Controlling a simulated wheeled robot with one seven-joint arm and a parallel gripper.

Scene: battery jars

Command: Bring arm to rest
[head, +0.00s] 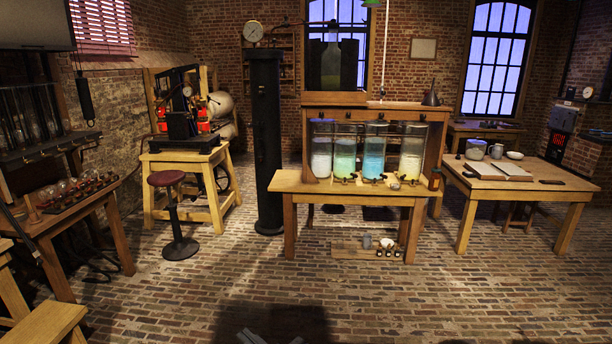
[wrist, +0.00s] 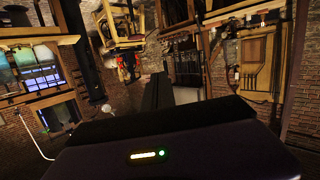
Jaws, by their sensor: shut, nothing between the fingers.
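My gripper (wrist: 158,92) shows in the wrist view as a dark, narrow shape beyond a dark housing with a row of small lights. Its fingers look shut, with nothing seen between them. It points out over the room and touches nothing that I can make out. In the head view only small grey pieces show at the bottom edge, and I cannot tell which part of me they are. The wrist view is tilted and dim, so fine detail of the fingers is hidden.
Several glass jars (head: 373,158) with pale and blue-green liquid stand on a wooden bench (head: 340,187). A black column (head: 265,140) and a red-topped stool (head: 168,180) stand left of it. A table (head: 560,186) is at right, a workbench (head: 75,215) at left. The brick floor (head: 215,270) in front is clear.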

